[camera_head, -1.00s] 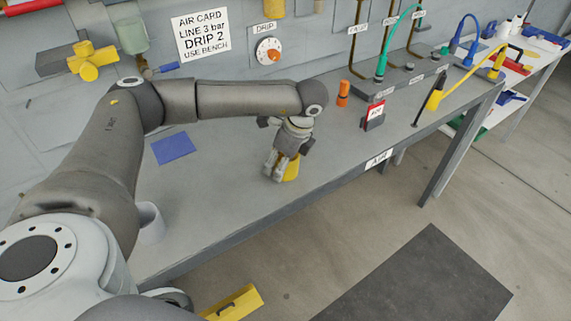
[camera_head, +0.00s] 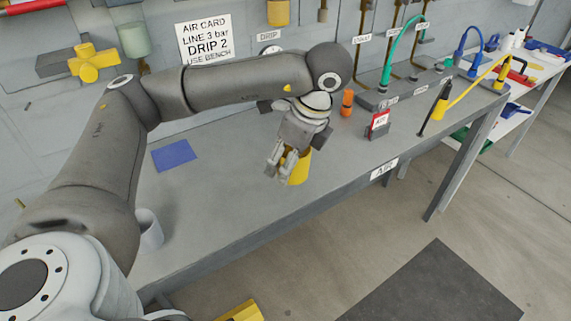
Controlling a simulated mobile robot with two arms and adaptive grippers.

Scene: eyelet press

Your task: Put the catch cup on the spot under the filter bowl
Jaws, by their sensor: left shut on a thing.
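A yellow cup (camera_head: 299,168), which looks like the catch cup, is at the front middle of the bench. My left gripper (camera_head: 281,164) is shut on its left side, fingers pointing down, hiding part of it. The cup looks upright; a small gap under it is hard to judge. A pale green bowl (camera_head: 133,41), which looks like the filter bowl, hangs on the wall at upper left beside yellow fittings. A flat blue square (camera_head: 174,155) lies on the bench below it, bare; it looks like the spot. My right gripper is not in view.
A pale grey cup (camera_head: 150,229) stands at the bench's left front, beside my left arm. An orange piece (camera_head: 347,103), a red-and-white tag block (camera_head: 379,123) and hoses stand to the right. The grey bench (camera_head: 215,190) is clear between the blue square and the yellow cup.

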